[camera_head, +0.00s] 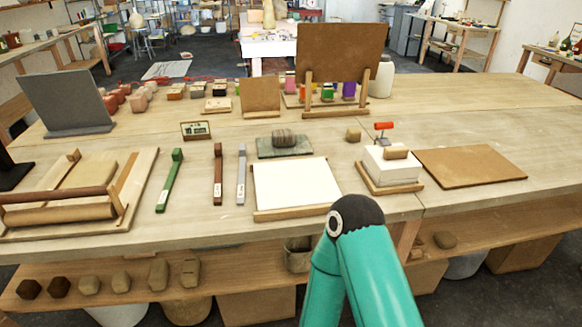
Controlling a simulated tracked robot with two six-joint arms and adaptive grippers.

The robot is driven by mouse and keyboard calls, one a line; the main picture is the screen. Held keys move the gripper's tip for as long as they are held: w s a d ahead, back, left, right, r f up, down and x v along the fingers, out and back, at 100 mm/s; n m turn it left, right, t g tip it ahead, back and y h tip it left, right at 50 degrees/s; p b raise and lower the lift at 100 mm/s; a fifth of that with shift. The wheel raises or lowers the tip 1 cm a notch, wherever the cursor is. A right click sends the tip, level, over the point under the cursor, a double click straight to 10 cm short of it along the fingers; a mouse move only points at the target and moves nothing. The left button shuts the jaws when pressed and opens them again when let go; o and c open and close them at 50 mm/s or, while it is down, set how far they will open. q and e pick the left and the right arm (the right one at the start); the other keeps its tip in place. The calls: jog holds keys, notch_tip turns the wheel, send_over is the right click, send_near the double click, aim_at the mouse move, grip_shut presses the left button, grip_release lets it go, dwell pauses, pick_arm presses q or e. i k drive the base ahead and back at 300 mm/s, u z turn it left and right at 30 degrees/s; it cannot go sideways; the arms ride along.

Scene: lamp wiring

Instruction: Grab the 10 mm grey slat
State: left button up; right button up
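A thin grey slat (241,174) lies on the wooden table, pointing away from me, with a small white label near its front end that is too small to read. To its left lie a brown slat (218,173) and a green slat (169,181), each with a small label. The grey slat is just left of a white sheet on a board (297,185), with a narrow gap. Neither of my grippers shows. A teal arm link of mine with a black joint rises at the bottom, right of centre, in front of the table edge.
A slab roller-like frame (133,190) stands at the left. A stone on a grey mat (259,150) sits behind the white sheet. A white block on a wooden base (376,187) and a brown board (474,166) are at the right. Bare table lies around the slats.

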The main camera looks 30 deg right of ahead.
aim_at(242, 148)
jog(key=u, duration=1.75)
jog(key=i, duration=0.1)
jog(key=z, duration=3.2)
jog(key=k, duration=0.85)
jog(key=u, duration=1.1)
jog(key=i, duration=1)
jog(key=u, duration=0.05)
